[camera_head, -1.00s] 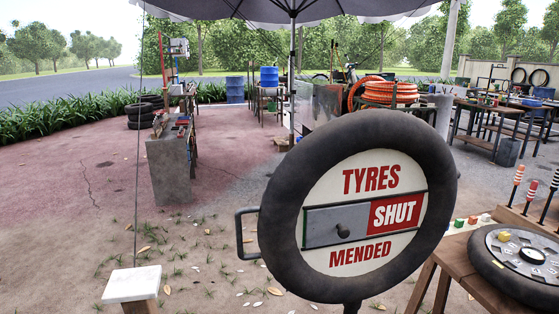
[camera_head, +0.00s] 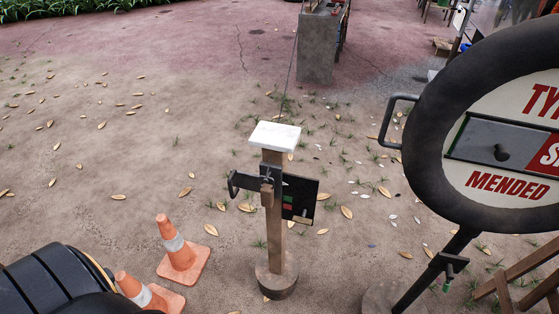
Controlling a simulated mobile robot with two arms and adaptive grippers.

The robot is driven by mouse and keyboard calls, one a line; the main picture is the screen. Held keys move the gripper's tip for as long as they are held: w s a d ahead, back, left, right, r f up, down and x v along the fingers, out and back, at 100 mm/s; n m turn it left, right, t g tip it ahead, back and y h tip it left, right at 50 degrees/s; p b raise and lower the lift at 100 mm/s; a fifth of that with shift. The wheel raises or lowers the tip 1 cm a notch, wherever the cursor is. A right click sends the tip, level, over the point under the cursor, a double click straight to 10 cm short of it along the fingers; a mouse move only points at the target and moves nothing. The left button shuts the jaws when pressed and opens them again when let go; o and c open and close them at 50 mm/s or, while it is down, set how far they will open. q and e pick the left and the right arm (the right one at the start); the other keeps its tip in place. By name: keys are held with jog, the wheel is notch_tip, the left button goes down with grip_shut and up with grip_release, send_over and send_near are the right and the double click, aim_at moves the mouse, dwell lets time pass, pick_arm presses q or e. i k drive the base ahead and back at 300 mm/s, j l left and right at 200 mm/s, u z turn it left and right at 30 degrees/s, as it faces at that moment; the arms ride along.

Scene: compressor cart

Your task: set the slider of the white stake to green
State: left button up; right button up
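The white stake (camera_head: 275,220) is a brown post with a white block on top (camera_head: 275,135), standing upright on a round base. A dark plate (camera_head: 303,192) is fixed across it, with a small green patch (camera_head: 288,197) and a reddish patch near the post. A black handle-like bracket (camera_head: 238,182) sticks out to the left of the post. A small brownish block (camera_head: 267,190) on the post's front may be the slider; its setting is too small to tell.
A round tyre sign (camera_head: 433,140) with a side handle stands close on the right. Leaf-strewn ground left and behind is mostly clear.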

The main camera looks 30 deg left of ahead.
aim_at(247, 181)
jog(key=u, duration=1.15)
